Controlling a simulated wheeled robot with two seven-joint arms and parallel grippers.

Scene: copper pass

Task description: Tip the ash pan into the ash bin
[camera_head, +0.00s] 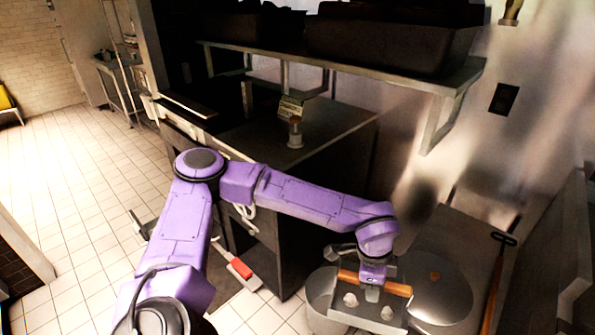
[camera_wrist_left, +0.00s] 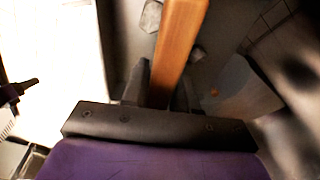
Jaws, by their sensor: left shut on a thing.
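My left gripper (camera_head: 372,282) is shut on a brown wooden handle (camera_head: 397,289), which appears to belong to the grey ash pan (camera_head: 345,318). The pan is at the bottom right of the head view, with pale grey lumps (camera_head: 387,312) showing in it. In the wrist view the handle (camera_wrist_left: 180,45) runs up between the fingers (camera_wrist_left: 158,88), with lumps (camera_wrist_left: 197,52) beside it. My right gripper is out of view.
A round grey metal disc (camera_head: 440,288), perhaps a lid, lies right of the pan. A dark counter (camera_head: 330,130) stands behind my left arm, under a wall shelf (camera_head: 420,80). The tiled floor (camera_head: 85,185) at left is largely clear.

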